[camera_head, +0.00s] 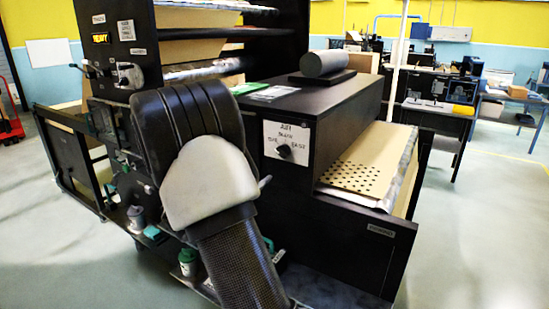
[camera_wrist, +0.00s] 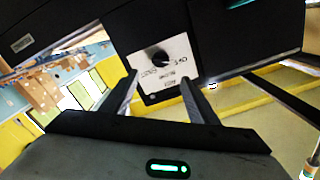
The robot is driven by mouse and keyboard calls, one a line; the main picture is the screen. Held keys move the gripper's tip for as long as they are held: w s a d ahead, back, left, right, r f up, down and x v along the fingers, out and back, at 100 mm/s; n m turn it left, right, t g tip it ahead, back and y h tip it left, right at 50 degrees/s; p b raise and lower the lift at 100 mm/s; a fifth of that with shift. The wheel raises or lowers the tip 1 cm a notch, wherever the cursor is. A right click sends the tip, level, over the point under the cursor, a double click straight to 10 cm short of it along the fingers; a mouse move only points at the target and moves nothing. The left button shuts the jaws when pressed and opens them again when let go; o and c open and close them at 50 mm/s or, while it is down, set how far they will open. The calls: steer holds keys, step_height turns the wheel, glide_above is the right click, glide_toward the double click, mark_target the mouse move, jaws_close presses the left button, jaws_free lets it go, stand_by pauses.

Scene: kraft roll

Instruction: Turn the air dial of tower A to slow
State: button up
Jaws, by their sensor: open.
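The air dial is a black round knob (camera_head: 284,152) on a white square plate (camera_head: 299,139), fixed to the end face of a black housing (camera_head: 340,115). The plate is lettered "AIR" at the top, and its smaller words are hard to read. In the wrist view the knob (camera_wrist: 161,57) and its plate (camera_wrist: 166,75) appear turned over, ahead of my gripper (camera_wrist: 159,78). My gripper's two fingers are apart, one on each side of the plate in the picture, with nothing between them. I see no contact with the knob. In the head view my arm hides most of the gripper.
A dark cylinder (camera_head: 325,63) lies on top of the housing. A perforated kraft sheet (camera_head: 365,165) lies to its right. Levers (camera_head: 128,74) and a "HEAVY" sign stand at upper left. Small bottles (camera_head: 188,262) stand low behind my arm. Open floor lies at right.

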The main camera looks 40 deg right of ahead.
mark_target(279, 154)
steer(key=x, duration=1.2)
steer(key=shift+w+d, duration=0.25)
steer(key=c, duration=1)
steer(key=shift+c, duration=0.2)
